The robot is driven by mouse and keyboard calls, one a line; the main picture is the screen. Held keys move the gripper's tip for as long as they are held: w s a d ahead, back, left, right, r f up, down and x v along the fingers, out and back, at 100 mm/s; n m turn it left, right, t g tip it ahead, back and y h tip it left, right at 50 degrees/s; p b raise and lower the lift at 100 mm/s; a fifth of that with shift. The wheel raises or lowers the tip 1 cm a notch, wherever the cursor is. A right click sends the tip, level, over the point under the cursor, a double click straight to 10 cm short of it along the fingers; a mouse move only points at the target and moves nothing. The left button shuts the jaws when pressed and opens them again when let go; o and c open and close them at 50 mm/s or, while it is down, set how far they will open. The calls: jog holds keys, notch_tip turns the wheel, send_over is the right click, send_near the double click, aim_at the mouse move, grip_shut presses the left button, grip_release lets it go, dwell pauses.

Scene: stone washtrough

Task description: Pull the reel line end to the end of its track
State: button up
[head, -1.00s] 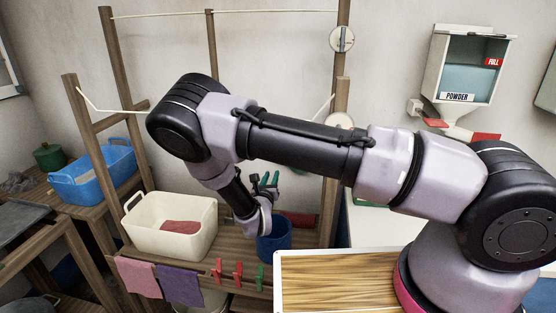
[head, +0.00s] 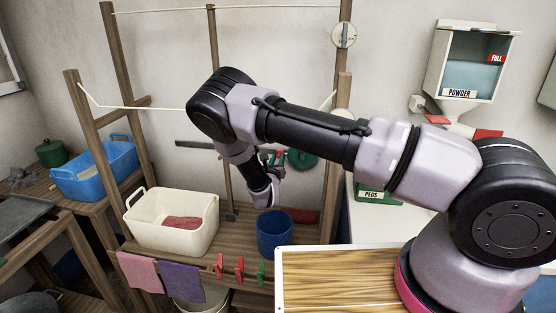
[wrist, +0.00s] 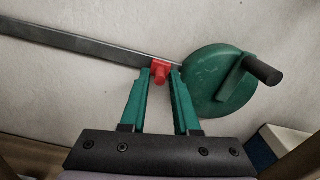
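The red line end (wrist: 160,73) sits on the right part of a grey track (wrist: 85,43) on the wall, close to the green reel (wrist: 215,85) with its black crank handle. The track (head: 195,145) and the reel (head: 303,160) also show in the head view, partly behind my arm. My gripper (wrist: 160,76) has green fingers with a gap between them. The red line end is between or just beyond the fingertips, and I cannot tell whether they touch it. In the head view my gripper (head: 271,157) is small and near the reel.
Below my gripper, a wooden bench holds a cream tub (head: 170,238) with red cloth and a blue bucket (head: 274,247). Wooden posts (head: 222,120) stand around my forearm. A green pegs box (head: 378,196) and a powder dispenser (head: 470,70) are to the right.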

grip_shut()
dwell(1.3)
